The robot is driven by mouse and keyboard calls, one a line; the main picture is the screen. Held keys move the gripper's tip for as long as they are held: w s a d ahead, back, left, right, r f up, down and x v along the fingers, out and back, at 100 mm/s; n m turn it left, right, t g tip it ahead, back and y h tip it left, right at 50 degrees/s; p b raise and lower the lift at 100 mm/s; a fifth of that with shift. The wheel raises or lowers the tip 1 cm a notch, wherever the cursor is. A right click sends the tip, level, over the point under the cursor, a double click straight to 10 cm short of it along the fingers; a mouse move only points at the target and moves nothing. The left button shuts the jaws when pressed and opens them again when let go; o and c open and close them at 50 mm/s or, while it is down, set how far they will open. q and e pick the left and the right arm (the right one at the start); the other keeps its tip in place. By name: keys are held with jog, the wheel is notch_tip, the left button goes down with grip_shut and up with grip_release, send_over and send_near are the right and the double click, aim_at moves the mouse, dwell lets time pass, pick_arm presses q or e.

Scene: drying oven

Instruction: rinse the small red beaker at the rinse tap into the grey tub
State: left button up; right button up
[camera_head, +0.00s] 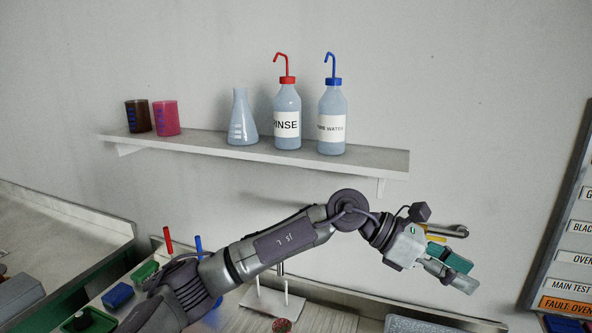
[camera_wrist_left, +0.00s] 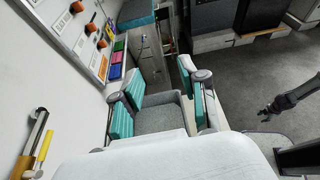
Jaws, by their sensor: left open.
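A red-pink beaker (camera_head: 166,118) stands upright on the wall shelf, right of a brown beaker; I cannot tell if it is the small red one. A round reddish thing (camera_head: 282,325) is cut off at the bottom edge. My left gripper (camera_head: 464,274) is open and empty, just below the metal wall tap (camera_head: 457,230). In the left wrist view, its teal-padded fingers (camera_wrist_left: 158,80) stand apart, with a grey tub (camera_wrist_left: 165,118) below and between them. The tap also shows there (camera_wrist_left: 38,135). A dark arm end, apparently my right gripper (camera_wrist_left: 268,108), is far right; its jaws are unclear.
The shelf (camera_head: 350,160) also holds a brown beaker (camera_head: 138,116), a flask (camera_head: 242,118), a RINSE bottle (camera_head: 287,115) and a water bottle (camera_head: 332,118). A labelled panel (camera_head: 575,230) is at right. A white stand (camera_head: 272,300) is behind my left arm.

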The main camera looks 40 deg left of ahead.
pick_arm(q)
jog(key=a+r+y, duration=0.3)
jog(key=a+y, duration=0.2)
jog(key=a, duration=0.6)
jog(key=a+r+y, duration=0.4)
jog(key=a, duration=0.7)
jog(key=a+r+y, duration=0.3)
jog(key=a+y, duration=0.2)
jog(key=a, duration=0.6)
jog(key=p+x, duration=0.4)
jog(key=x, duration=0.9)
jog(key=shift+w+f, duration=0.25)
jog(key=shift+w, duration=0.1)
grip_shut()
jog(key=shift+s+m+t+h, duration=0.2)
jog(key=shift+s+m, duration=0.1)
jog(key=shift+m, duration=0.6)
jog(key=shift+s+m+t+h, duration=0.1)
jog(key=shift+s+m+h, duration=0.15)
jog(key=shift+m, duration=0.65)
